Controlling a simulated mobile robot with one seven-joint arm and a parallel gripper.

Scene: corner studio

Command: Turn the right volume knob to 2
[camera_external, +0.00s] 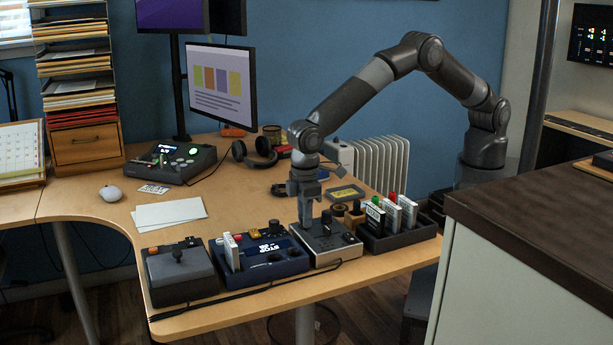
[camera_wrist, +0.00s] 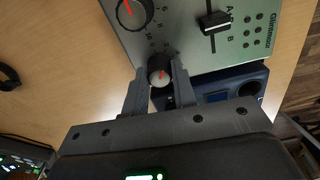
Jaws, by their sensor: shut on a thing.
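The grey mixer-like panel (camera_external: 325,252) stands near the front edge of the desk, and its face also shows in the wrist view (camera_wrist: 185,35). In the wrist view my gripper (camera_wrist: 159,80) is closed around a small dark knob (camera_wrist: 159,68) with a grey top and a red pointer mark. A finger stands on each side of it. A second, larger black knob (camera_wrist: 134,12) with a red pointer lies apart, above and to the left. Dial numbers around the held knob are too small to read surely. In the external view my gripper (camera_external: 306,218) reaches down onto the panel.
A black slider (camera_wrist: 213,22) sits on the panel beside the knobs. A blue device (camera_external: 258,252) stands close on the panel's left, and a dark tray of cartridges (camera_external: 400,240) on its right. A joystick box (camera_external: 178,272) is farther left. White papers (camera_external: 170,213) lie behind.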

